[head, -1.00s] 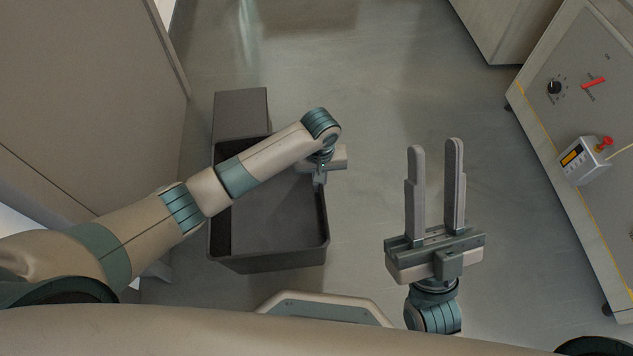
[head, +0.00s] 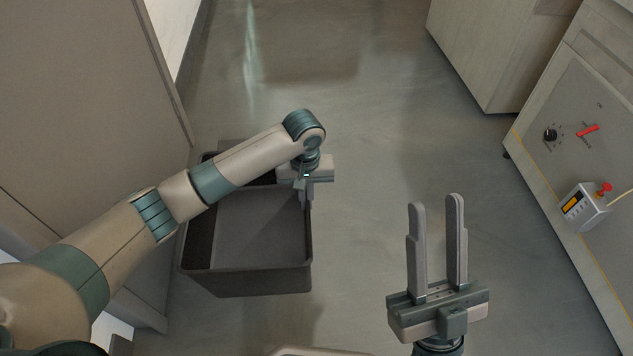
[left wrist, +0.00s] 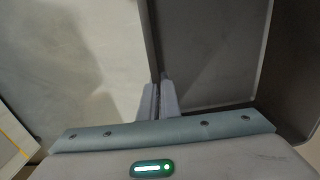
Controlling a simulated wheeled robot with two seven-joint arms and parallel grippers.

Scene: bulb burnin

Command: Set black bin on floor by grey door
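The black bin (head: 262,278) is an open, dark, rectangular tub at centre-left in the head view, roughly upright. My left gripper (head: 305,195) is at its right wall, and the fingers look closed on that wall. In the left wrist view the fingers (left wrist: 158,98) pinch the bin wall, with the bin interior (left wrist: 205,50) to the right. A faint shadow lies below the bin; whether it touches the floor is unclear. My right gripper (head: 436,245) is open and empty over the floor. A tall grey-beige panel (head: 85,100), perhaps the grey door, stands at left.
A dark block (head: 232,145) shows just behind the bin, mostly hidden. A cabinet (head: 490,50) stands at top right. A panel with a knob and red switch (head: 587,131) and a small boxed device (head: 583,206) is at right. The middle floor (head: 370,130) is clear.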

